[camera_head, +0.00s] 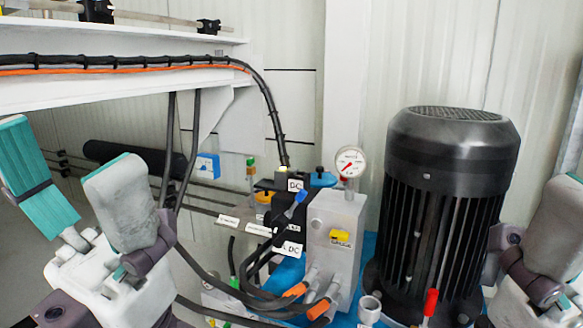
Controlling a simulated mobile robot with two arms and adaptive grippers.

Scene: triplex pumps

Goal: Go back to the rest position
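My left gripper (60,150) is at the lower left of the head view. Its two teal-padded fingers point up and stand apart with nothing between them. My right gripper (574,150) is cut off by the right edge. One grey finger shows there, with a teal strip of what looks like the other finger apart from it. I see nothing held in the visible part. Both grippers appear in front of the pump equipment and seem clear of it.
A large black motor (450,180) stands beside the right gripper. A grey valve block (335,235) with a pressure gauge (349,162), hoses and labels stands in the middle. A white beam (120,88) carrying black and orange cables crosses the upper left.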

